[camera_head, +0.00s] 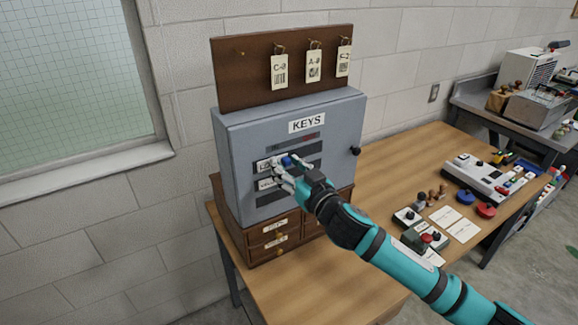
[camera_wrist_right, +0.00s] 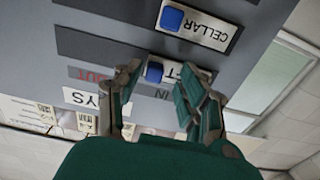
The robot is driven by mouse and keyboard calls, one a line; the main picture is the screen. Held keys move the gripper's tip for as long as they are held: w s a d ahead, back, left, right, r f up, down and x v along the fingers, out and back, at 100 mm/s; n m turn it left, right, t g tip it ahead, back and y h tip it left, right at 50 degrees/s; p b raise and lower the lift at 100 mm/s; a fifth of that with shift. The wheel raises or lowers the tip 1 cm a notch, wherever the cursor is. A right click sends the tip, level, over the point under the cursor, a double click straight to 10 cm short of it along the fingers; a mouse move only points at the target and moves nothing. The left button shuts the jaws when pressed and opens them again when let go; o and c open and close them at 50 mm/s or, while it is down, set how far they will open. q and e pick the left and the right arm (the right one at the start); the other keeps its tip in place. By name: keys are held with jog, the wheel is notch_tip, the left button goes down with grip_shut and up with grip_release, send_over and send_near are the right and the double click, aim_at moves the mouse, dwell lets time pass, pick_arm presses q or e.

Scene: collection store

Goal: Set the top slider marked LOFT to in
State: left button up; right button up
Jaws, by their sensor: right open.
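The grey key cabinet (camera_head: 236,150) stands upright, with a KEYS sign on its front. Its top slider, the LOFT plate (camera_head: 266,164), has a blue knob (camera_head: 289,160), which also shows in the wrist view (camera_wrist_right: 155,72). The knob sits near the IN mark (camera_wrist_right: 163,94); dark slot extends beyond it toward the red OUT mark (camera_wrist_right: 92,75). My right gripper (camera_head: 283,169) is at the panel, open, its fingers (camera_wrist_right: 160,80) on either side of the knob. A finger partly hides the LOFT lettering. Contact cannot be told. My left gripper is out of view.
The CELLAR slider (camera_wrist_right: 199,26), with its own blue knob, lies below LOFT. The cabinet rests on a wooden drawer unit (camera_head: 233,231) on a table (camera_head: 300,285). A tag board (camera_head: 240,75) stands above. Stamps and cards (camera_head: 462,229) lie to the right.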

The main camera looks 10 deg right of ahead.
jog(key=shift+s+d, duration=0.15)
jog(key=shift+d, duration=0.05)
jog(key=v, duration=1.1)
jog(key=shift+s, duration=0.35)
